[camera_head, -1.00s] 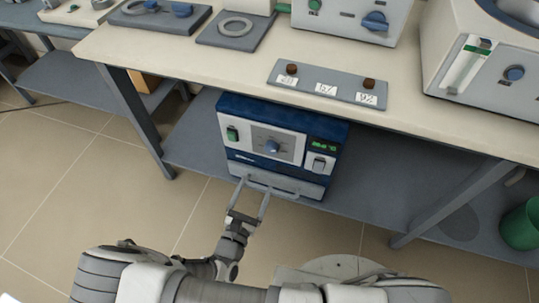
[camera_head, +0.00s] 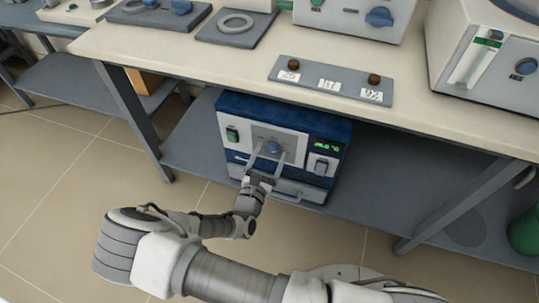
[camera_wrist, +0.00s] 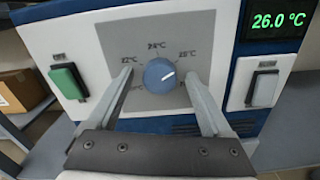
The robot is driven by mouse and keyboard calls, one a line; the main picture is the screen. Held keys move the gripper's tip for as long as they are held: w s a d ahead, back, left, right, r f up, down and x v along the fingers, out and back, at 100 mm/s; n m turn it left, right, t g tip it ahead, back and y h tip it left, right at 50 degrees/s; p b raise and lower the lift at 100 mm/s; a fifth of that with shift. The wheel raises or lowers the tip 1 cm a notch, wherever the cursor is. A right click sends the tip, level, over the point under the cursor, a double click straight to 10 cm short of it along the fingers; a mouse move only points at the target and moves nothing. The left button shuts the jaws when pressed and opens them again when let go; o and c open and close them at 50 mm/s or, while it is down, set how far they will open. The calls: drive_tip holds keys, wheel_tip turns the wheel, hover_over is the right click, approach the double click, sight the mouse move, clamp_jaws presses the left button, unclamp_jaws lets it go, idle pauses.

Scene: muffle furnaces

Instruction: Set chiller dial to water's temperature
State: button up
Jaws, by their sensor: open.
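The chiller (camera_head: 237,170) is a blue and white box on the shelf under the table. Its round blue dial (camera_wrist: 158,77) sits on a grey panel and also shows in the head view (camera_head: 273,147). The dial's white mark points up and right, between the top and right labels. The small labels are hard to read; the left one looks like 22 °C. The green display (camera_wrist: 279,20) reads 26.0 °C. My gripper (camera_wrist: 155,88) is open and empty, its fingers on either side of the dial. I cannot tell whether they touch it.
A green switch (camera_wrist: 69,82) is left of the dial and a grey switch (camera_wrist: 264,88) is right of it. The table edge (camera_head: 300,96) overhangs the chiller. A handle bar (camera_head: 285,192) runs below the panel. A green bin (camera_head: 524,232) stands at the right.

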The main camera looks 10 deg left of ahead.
clamp_jaws()
drive_tip(key=shift+n+p, duration=0.3)
